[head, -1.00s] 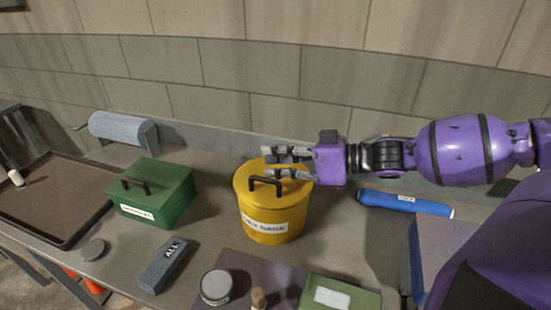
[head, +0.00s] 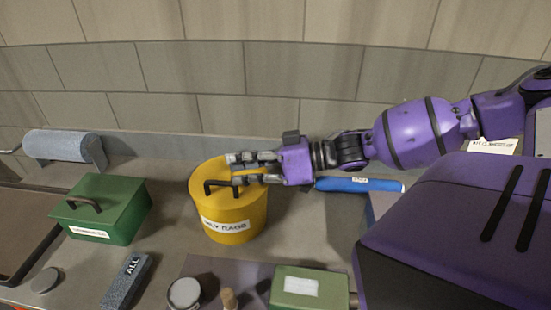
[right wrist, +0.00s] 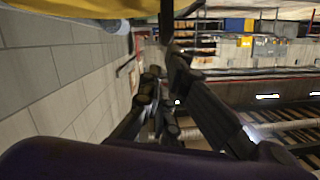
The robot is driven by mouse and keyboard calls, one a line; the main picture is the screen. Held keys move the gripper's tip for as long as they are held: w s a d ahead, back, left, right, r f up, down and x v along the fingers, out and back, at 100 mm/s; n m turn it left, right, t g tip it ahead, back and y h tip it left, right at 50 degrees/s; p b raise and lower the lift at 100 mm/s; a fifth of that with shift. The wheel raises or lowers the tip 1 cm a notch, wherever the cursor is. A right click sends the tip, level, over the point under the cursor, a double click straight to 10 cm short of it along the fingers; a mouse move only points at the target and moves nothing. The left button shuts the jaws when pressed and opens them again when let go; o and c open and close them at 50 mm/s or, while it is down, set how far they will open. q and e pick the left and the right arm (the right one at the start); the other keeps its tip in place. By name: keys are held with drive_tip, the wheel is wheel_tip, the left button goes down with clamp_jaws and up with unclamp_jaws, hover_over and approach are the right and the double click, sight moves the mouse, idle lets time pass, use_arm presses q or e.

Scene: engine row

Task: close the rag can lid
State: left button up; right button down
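The yellow rag can (head: 232,222) stands upright on the bench, with a label on its front. Its yellow lid (head: 208,174) lies across the top and looks level. The black lid handle (head: 221,188) is at the lid's near side. My right gripper (head: 236,169) reaches in from the right, over the lid. Its fingers are apart with nothing visible between them, and they hide the lid's right and far parts. I cannot tell whether they touch the lid. A yellow strip, likely the can, shows at the top of the right wrist view (right wrist: 112,4). My left gripper is out of view.
A green box (head: 112,220) stands left of the can, with a paper roll (head: 58,146) behind. A blue cylinder (head: 350,185) lies right. A grey block (head: 126,280), a round tin (head: 184,292) and a pale green box (head: 310,287) are in front. The wall is close behind.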

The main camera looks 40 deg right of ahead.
drive_tip(key=shift+v, duration=1.55)
drive_tip(key=v, duration=0.5)
drive_tip(key=shift+s+d+r, duration=0.2)
drive_tip(key=shift+d+r, duration=0.05)
drive_tip(key=shift+r, duration=0.1)
